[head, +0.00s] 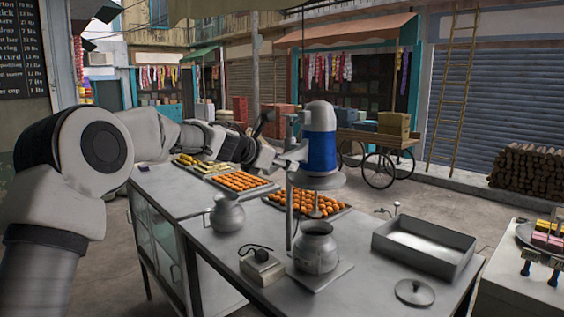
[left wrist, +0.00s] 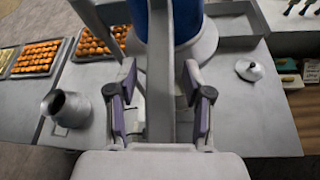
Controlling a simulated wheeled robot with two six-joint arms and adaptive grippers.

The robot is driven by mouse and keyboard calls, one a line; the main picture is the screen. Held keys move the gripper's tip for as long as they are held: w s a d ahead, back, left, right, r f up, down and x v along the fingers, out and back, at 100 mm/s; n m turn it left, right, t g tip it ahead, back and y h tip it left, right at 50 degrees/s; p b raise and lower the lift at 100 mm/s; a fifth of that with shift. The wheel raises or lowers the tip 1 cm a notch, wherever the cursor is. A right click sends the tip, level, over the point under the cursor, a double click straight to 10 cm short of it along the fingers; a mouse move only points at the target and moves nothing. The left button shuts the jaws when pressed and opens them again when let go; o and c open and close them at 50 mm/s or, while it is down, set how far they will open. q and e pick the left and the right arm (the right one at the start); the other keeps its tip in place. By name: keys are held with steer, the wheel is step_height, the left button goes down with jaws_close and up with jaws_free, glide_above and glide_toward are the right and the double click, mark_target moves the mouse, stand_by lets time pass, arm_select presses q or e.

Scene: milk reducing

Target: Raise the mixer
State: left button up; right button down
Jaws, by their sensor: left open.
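The mixer (head: 321,140) has a blue and white motor head on a thin upright pole, above a grey metal pot (head: 316,250) on a flat base. My left gripper (head: 290,152) is at the left side of the mixer head, at about its height. In the left wrist view my left gripper (left wrist: 160,97) is open, with one finger on each side of a grey upright bar of the mixer (left wrist: 160,60). I cannot tell whether either finger touches the bar. Part of the blue head shows behind the bar. My right gripper is not in view.
On the metal table stand a small jug (head: 227,213), a switch box (head: 262,268), an empty tray (head: 424,245) and a lid (head: 415,292). Trays of orange sweets (head: 240,181) lie at the back left. A counter with sweets (head: 530,262) is at the right.

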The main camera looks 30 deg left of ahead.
arm_select(q)
steer(key=v, duration=1.1)
steer(key=shift+s, duration=0.35)
steer(key=shift+s+a+r, duration=0.1)
steer(key=shift+s+r, duration=0.05)
